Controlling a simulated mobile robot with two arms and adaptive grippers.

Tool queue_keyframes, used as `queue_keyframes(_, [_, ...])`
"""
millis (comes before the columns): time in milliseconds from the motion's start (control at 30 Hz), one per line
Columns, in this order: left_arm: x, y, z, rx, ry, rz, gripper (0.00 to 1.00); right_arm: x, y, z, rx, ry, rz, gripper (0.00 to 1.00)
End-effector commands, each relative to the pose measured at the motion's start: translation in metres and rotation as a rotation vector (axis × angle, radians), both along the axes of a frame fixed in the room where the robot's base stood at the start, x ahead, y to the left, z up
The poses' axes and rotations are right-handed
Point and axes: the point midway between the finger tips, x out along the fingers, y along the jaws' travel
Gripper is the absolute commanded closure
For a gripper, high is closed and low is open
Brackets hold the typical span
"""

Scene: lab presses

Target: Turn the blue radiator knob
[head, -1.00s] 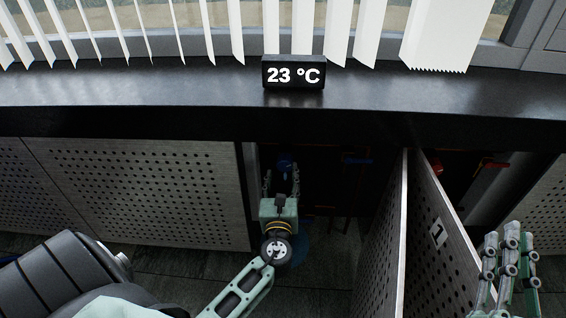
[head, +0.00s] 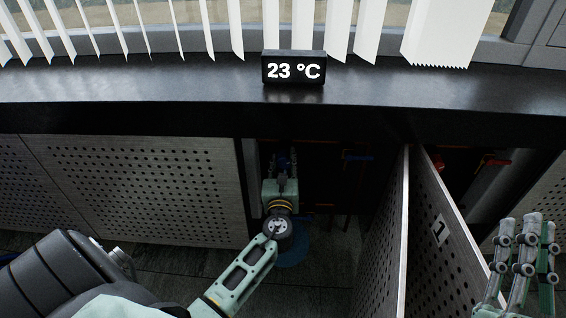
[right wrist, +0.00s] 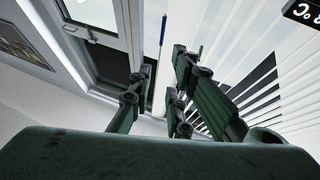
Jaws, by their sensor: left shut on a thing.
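The blue radiator knob (head: 284,161) is in the dark opening under the sill in the head view. It is mostly hidden between the fingers of my left gripper (head: 282,170). The left gripper reaches straight into the opening and is shut on the knob. My right gripper (head: 526,248) is at the lower right of the head view, in front of the open panel and far from the knob. Its fingers also show in the right wrist view (right wrist: 155,95), spread apart with nothing between them.
A black display (head: 294,68) reading 23 °C stands on the dark sill (head: 150,85). A perforated panel marked 1 (head: 450,225) stands open right of my left arm. Closed perforated panels (head: 140,190) are to the left.

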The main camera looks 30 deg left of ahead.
Motion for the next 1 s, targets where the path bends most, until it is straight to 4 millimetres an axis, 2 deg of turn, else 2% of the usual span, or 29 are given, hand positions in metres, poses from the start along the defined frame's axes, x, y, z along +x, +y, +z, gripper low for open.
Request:
queue_keyframes(33, [-0.001, 0.002, 0.0, 0.001, 0.001, 0.005, 0.84, 0.0, 0.0, 0.0, 0.0, 0.0, 0.0, 0.83])
queue_keyframes(167, [-0.001, 0.002, 0.0, 0.001, 0.001, 0.006, 0.95, 0.0, 0.0, 0.0, 0.0, 0.001, 0.0, 0.83])
queue_keyframes(433, [-0.001, 0.003, -0.001, -0.025, -0.015, 0.008, 0.95, -0.002, 0.0, 0.001, 0.005, -0.016, 0.0, 0.83])
queue_keyframes(567, [-0.002, 0.004, -0.002, -0.069, -0.044, 0.009, 0.95, -0.011, -0.001, 0.016, 0.027, -0.096, 0.004, 0.83])
queue_keyframes(767, [-0.002, 0.004, -0.004, -0.192, -0.118, 0.011, 0.95, -0.033, -0.004, 0.039, 0.073, -0.256, 0.014, 0.83])
queue_keyframes(1000, [-0.002, 0.004, -0.006, -0.383, -0.236, 0.012, 0.95, -0.08, -0.012, 0.068, 0.155, -0.522, 0.028, 0.83])
